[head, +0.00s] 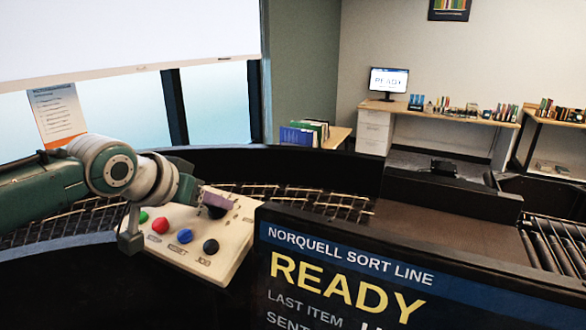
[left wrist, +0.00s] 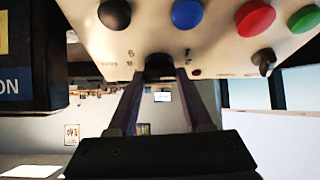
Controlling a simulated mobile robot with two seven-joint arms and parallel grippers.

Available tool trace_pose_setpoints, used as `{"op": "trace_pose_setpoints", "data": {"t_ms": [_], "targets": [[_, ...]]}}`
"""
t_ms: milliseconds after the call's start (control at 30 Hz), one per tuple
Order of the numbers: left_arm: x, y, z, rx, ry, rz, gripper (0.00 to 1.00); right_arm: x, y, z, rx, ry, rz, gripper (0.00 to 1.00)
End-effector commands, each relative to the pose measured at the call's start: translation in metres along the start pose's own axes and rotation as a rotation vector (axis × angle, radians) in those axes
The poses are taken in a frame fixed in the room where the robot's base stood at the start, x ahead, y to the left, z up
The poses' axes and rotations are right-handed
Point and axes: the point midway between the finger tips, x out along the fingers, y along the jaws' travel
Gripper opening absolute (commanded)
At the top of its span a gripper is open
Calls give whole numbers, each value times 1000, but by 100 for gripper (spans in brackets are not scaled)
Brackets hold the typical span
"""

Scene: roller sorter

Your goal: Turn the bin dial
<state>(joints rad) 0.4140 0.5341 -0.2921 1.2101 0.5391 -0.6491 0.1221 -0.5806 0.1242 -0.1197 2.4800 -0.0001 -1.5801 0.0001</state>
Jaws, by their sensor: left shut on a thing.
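The bin dial is a dark knob (head: 216,213) near the far edge of a cream control panel (head: 225,262). In the left wrist view the dial (left wrist: 160,64) sits between my fingertips, partly hidden by them. My left gripper (head: 213,203) reaches in from the left and is shut on the dial. In the left wrist view the fingers of my left gripper (left wrist: 160,74) stand on either side of it. The dial's pointer and the marks around it are too small or covered to read. My right gripper is not in view.
The panel also carries a red button (head: 160,225), a blue button (head: 185,236), a black button (head: 211,246) and a green button (head: 143,216). A small black switch (left wrist: 264,62) shows in the left wrist view. A screen (head: 360,280) reading READY stands close at the panel's right.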

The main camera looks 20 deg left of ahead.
Motion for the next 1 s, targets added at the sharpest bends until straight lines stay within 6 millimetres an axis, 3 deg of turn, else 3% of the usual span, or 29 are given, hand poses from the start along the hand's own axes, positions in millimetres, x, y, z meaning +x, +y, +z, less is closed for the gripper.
{"op": "trace_pose_setpoints", "data": {"t_ms": [33, 300, 600, 1000], "targets": [[-4, 4, -5, -41, 0, -15, 0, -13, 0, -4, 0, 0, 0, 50], [-1, 4, -3, -223, 0, -122, 0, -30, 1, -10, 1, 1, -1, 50], [0, 4, -2, -341, 1, -193, 0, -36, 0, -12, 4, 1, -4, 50], [1, 3, -1, -376, 0, -217, 0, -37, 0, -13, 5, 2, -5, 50]]}}
